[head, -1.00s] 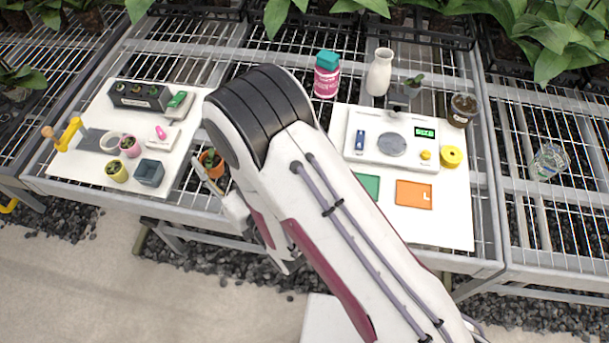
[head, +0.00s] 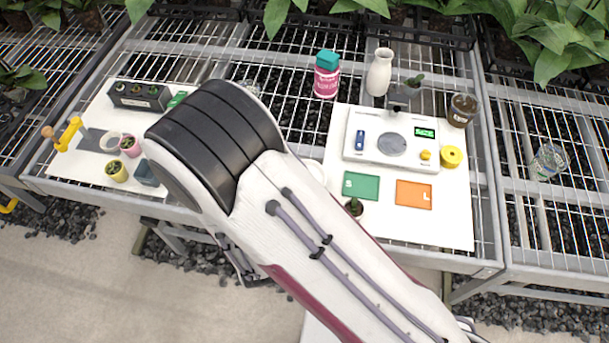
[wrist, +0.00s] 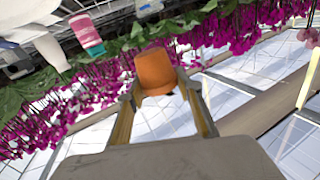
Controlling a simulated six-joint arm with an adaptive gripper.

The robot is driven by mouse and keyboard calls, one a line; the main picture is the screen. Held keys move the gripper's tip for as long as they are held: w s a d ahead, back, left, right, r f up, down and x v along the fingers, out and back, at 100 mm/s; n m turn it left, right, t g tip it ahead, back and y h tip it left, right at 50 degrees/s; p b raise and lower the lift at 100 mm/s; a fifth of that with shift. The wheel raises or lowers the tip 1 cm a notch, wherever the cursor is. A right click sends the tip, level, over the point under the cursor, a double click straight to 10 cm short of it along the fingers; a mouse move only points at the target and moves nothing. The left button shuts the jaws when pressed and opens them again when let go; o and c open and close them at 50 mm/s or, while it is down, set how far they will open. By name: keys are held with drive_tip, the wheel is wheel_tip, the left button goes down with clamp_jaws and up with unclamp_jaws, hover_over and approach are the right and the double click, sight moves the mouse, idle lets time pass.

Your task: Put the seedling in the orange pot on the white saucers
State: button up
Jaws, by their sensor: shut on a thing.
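The orange pot (wrist: 155,72) is between the two fingers of my gripper (wrist: 157,92) in the wrist view, and the gripper is shut on it. The pot's seedling does not show there. In the head view my arm hides the gripper and the orange pot. A pale round rim (head: 315,170), perhaps the white saucers, shows just right of my arm at the left edge of the right white mat; most of it is hidden.
A scale (head: 392,140), pink bottle (head: 326,75), white vase (head: 379,72) and yellow roll (head: 451,157) stand behind.

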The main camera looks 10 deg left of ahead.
drive_tip(key=w+d+r+m+t+h, duration=0.1)
drive_tip(key=d+m+h, duration=0.3)
drive_tip(key=d, duration=0.4)
drive_tip(key=shift+w+d+r+h, duration=0.15)
drive_tip(key=shift+w+d+h, duration=0.25)
drive_tip(key=shift+h, duration=0.5)
drive_tip(key=shift+f, duration=2.9)
drive_tip(key=shift+f, duration=0.15)
drive_tip(key=shift+f, duration=1.95)
drive_tip(key=shift+f, duration=0.15)
drive_tip(key=o, duration=1.1)
